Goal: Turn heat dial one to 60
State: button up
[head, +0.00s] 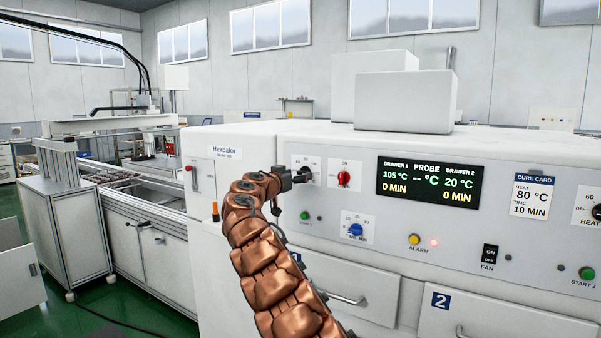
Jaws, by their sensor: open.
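Heat dial one (306,173) is a small dark knob on a white plate at the left of the oven's front panel. Its lower left side and lettering are partly hidden by my gripper, and I cannot read its setting. My gripper (297,178) is open, with its tip at the dial's left side. I cannot tell whether the fingers touch the dial or straddle it. The display (430,182) reads 105 °C and 0 MIN for drawer 1, and 20 °C and 0 MIN for drawer 2.
A red knob (344,178) sits close right of the dial. A blue time knob (355,230) and green start button (304,215) are below. A cure card (531,195) reads heat 80 °C, time 10 min. A second heat dial (597,211) is at the right edge.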

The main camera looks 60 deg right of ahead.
jog(key=shift+w+d+p, duration=0.1)
jog(key=shift+d+p, duration=0.55)
jog(key=shift+d, duration=0.65)
jog(key=c, duration=1.1)
